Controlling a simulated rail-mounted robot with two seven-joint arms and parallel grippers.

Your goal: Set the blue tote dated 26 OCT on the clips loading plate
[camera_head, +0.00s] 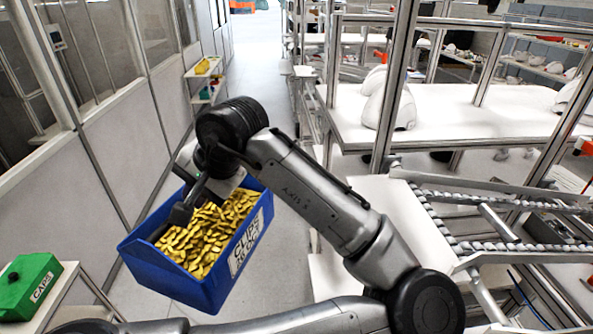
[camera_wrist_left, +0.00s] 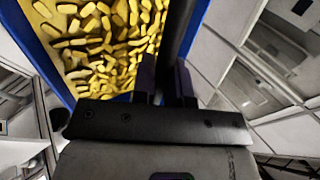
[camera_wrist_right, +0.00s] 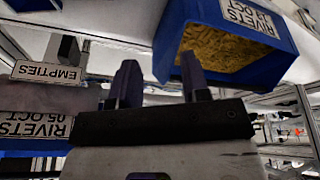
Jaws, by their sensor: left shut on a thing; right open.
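The blue tote (camera_head: 190,287) hangs at lower left of the head view, tilted and full of yellow-gold pieces. Its white label reads CLIPS with a date ending in OCT; the day number is hard to read. My left gripper (camera_head: 188,207) is shut on the tote's dark bar handle. The left wrist view shows the fingers (camera_wrist_left: 167,80) on either side of this bar, with the tote (camera_wrist_left: 205,20) and its pieces beyond. My right gripper (camera_wrist_right: 160,82) is open and empty in the right wrist view. I cannot pick out the clips loading plate with certainty.
A green box (camera_head: 28,285) labelled CAPS stands at the left. White shelving with helmet shells (camera_head: 388,100) and a roller track (camera_head: 500,200) are at the right. The right wrist view shows a blue RIVETS tote (camera_wrist_right: 225,45) and an EMPTIES sign (camera_wrist_right: 45,72). The aisle floor is clear.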

